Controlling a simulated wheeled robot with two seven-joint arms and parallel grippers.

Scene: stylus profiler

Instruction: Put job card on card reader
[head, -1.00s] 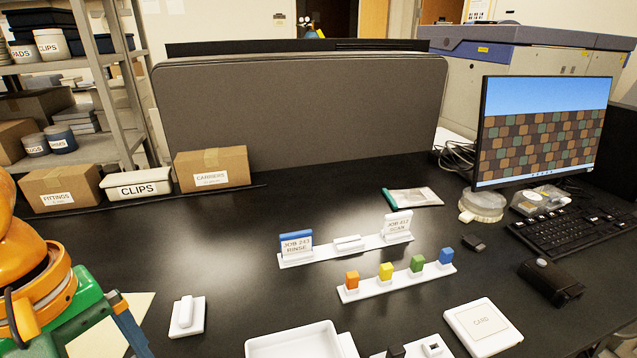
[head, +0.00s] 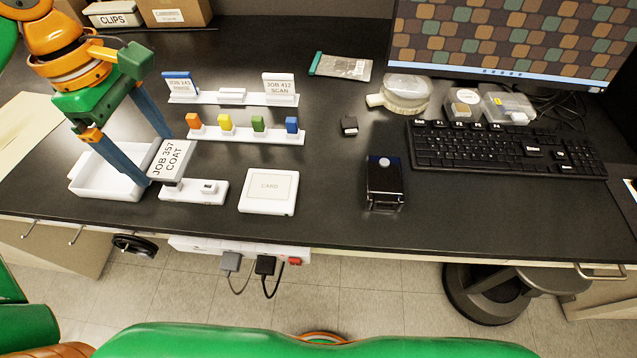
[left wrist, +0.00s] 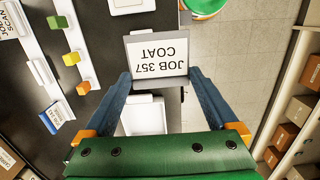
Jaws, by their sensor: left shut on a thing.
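The job card (head: 170,160), white with a grey edge and marked JOB 357 COAT, is held between the fingers of my left gripper (head: 160,160). It is tilted, above the gap between the white tray and a small white block. In the left wrist view the card (left wrist: 158,55) sits between the two blue fingertips (left wrist: 160,76). The card reader (head: 268,191), a flat white box marked CARD, lies to the right of the held card, apart from it, with its top bare. My right gripper is not in view.
The white tray (head: 88,186) is under my left gripper. A white block (head: 208,191) stands between tray and reader. Behind are a rack with cards JOB 243 (head: 180,85) and JOB 412 (head: 279,87), and a strip of coloured pegs (head: 240,133). A black device (head: 384,185) stands right of the reader.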

